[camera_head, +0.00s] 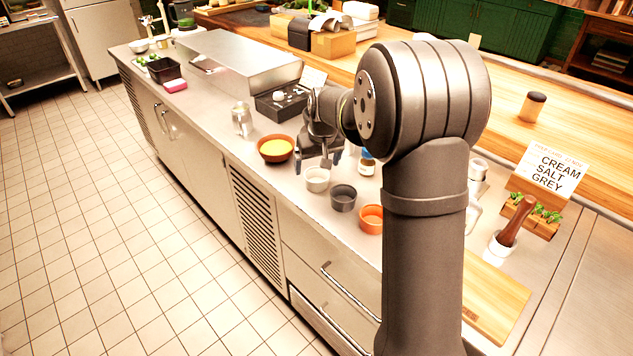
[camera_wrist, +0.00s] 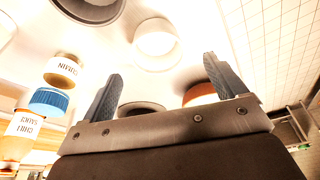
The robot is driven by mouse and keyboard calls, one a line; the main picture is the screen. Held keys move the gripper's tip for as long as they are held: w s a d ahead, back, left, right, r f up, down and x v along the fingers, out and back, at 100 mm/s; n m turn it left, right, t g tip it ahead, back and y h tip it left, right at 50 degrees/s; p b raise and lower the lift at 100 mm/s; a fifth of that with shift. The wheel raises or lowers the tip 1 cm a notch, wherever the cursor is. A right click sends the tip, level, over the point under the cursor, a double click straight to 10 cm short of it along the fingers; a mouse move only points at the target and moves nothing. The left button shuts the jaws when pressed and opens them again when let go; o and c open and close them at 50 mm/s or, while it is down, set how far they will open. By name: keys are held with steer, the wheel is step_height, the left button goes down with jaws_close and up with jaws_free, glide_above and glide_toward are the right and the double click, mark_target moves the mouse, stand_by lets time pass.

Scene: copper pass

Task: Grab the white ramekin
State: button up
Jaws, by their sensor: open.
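The white ramekin (camera_head: 316,180) stands upright on the steel counter, near its front edge, in the head view. A pale round ramekin, which looks like the same one, shows in the wrist view (camera_wrist: 155,40), beyond the fingertips. My gripper (camera_head: 318,163) is just above and behind the white ramekin in the head view, fingers pointing down and apart. In the wrist view my gripper (camera_wrist: 163,68) is open with nothing between its fingers. I cannot tell the exact height gap to the ramekin.
A dark grey ramekin (camera_head: 343,198) and an orange ramekin (camera_head: 371,219) stand in line to the right. A terracotta bowl with yellow contents (camera_head: 275,149) stands to the left. A blue-capped bottle (camera_head: 367,163) stands close behind.

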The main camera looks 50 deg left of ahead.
mark_target(317, 175)
steer(key=x, duration=0.5)
steer(key=shift+w+f, duration=0.1)
steer(key=shift+f, duration=0.3)
steer(key=c, duration=1.1)
